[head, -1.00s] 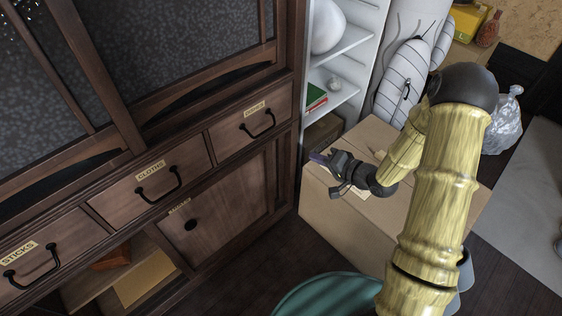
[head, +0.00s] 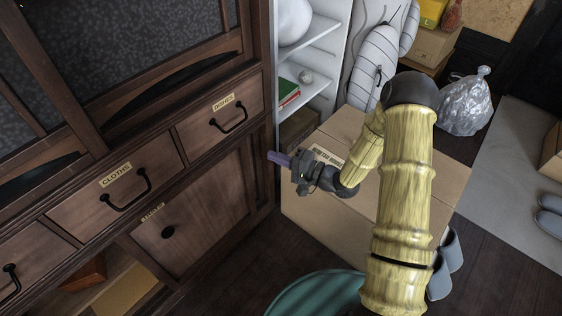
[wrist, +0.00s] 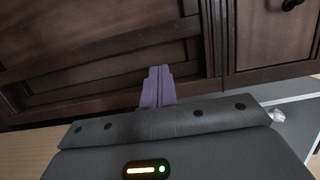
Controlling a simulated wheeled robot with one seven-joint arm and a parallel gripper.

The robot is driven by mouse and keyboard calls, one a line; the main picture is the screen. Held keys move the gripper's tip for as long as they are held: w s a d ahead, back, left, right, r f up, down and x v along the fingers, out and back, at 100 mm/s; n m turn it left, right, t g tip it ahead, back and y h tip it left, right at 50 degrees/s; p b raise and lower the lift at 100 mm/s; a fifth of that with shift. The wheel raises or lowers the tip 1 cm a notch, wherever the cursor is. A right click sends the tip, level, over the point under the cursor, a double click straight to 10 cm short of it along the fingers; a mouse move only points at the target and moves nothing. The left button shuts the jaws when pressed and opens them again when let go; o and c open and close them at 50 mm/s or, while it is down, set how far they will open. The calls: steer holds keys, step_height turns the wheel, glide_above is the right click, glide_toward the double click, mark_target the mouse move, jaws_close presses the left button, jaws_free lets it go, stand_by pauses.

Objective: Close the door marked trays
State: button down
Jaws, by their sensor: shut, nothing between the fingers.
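A dark wooden cabinet has a lower door (head: 196,222) with a round dark knob (head: 168,232) and a small tan label (head: 152,214), too small to read. Left of this door the lower compartment (head: 118,281) is open, showing a shelf and box inside. My gripper (head: 277,158) is at the right end of the cabinet front, right of the door and above the knob's height in the picture. Its purple fingers are together and empty. In the wrist view the fingers (wrist: 157,86) point at dark wooden panelling (wrist: 110,60); I cannot tell whether they touch it.
Drawers, one labelled cloths (head: 122,185), run above the door. A cardboard box (head: 330,205) stands right of the cabinet, under my arm. A teal round object (head: 310,297) is on the floor in front. A white shelf (head: 310,60) stands behind. Dark floor (head: 240,265) shows before the door.

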steer(key=b+x, duration=0.2)
steer(key=x, duration=0.4)
steer(key=shift+w+a+b, duration=0.15)
steer(key=shift+w+b, duration=0.05)
steer(key=shift+b, duration=0.15)
steer(key=shift+a, duration=0.1)
